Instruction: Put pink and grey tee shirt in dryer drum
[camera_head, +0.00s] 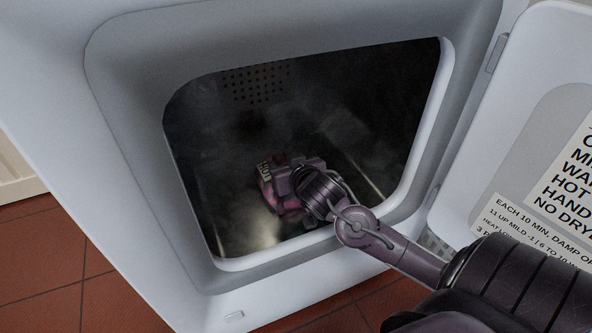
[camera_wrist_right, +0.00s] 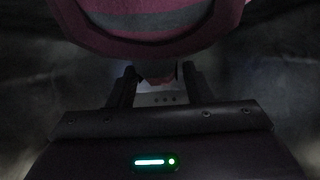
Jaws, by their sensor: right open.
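The pink and grey tee shirt (camera_head: 268,186) is inside the dark dryer drum (camera_head: 215,185), low down and partly hidden behind my right gripper. In the right wrist view the shirt (camera_wrist_right: 165,28) fills the top middle, pink with a grey band. My right gripper (camera_head: 284,178) reaches through the dryer opening and is at the shirt. In the wrist view its fingers (camera_wrist_right: 158,76) are apart, with a bit of pink cloth showing between them. Whether the fingers touch the cloth cannot be told. My left gripper is not in view.
The white dryer front (camera_head: 120,130) surrounds the opening, and my right arm passes close over its lower right rim. The open door (camera_head: 530,110) with printed labels stands at the right. Red floor tiles (camera_head: 45,255) show at the lower left.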

